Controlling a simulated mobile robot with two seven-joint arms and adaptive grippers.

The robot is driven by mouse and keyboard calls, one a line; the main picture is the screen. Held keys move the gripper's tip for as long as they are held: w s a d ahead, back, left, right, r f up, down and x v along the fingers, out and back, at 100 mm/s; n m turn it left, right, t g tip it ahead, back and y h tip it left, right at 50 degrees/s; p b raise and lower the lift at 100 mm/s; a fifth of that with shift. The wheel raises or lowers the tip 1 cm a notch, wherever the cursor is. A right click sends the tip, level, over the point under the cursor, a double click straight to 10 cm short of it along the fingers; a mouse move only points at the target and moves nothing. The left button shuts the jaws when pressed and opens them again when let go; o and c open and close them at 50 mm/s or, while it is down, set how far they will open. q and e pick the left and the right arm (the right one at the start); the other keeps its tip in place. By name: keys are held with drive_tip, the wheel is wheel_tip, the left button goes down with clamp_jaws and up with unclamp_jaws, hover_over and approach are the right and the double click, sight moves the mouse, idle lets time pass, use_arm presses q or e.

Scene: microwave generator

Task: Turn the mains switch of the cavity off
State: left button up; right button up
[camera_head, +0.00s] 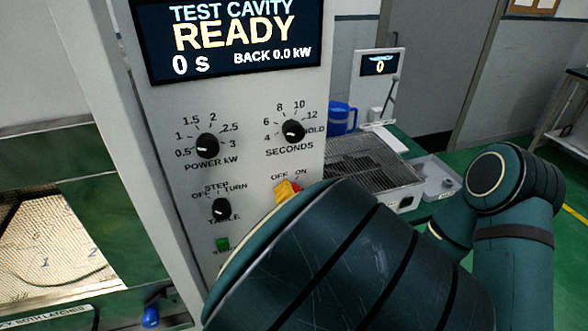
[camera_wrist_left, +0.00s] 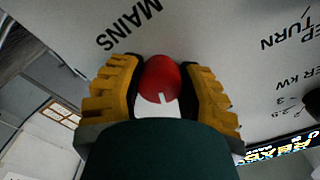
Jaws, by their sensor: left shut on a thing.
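The mains switch is a red round knob (camera_wrist_left: 161,78) on the cavity's grey panel, below the OFF and ON marks in the head view. My left gripper (camera_wrist_left: 164,92) is shut on it, with one yellow-and-black finger on each side. The knob's white mark points toward the bottom of the wrist view. In the head view my left wrist hides most of the gripper (camera_head: 288,190) and knob, so I cannot tell which mark the knob points to. The display (camera_head: 235,38) reads READY and 0 s. My right gripper is not in view.
The power knob (camera_head: 207,146), seconds knob (camera_head: 293,131), table knob (camera_head: 221,209) and a green button (camera_head: 222,244) are close by on the panel. A wire rack (camera_head: 370,170) and a blue mug (camera_head: 341,118) stand behind it at right. A meshed window (camera_head: 50,245) is at left.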

use_arm(q)
drive_tip(key=n, duration=0.3)
drive_tip(key=shift+n+b, duration=0.3)
drive_tip(key=shift+b, duration=0.1)
drive_tip(key=n+b, duration=0.1)
drive_tip(key=n, duration=0.1)
drive_tip(key=shift+n, duration=0.3)
clamp_jaws()
drive_tip(key=shift+n+b, duration=1.2)
drive_tip(key=shift+n, duration=0.8)
drive_tip(key=shift+r, duration=0.1)
drive_tip(key=o, duration=1.2)
unclamp_jaws()
drive_tip(key=shift+w, duration=0.1)
drive_tip(key=v, duration=1.2)
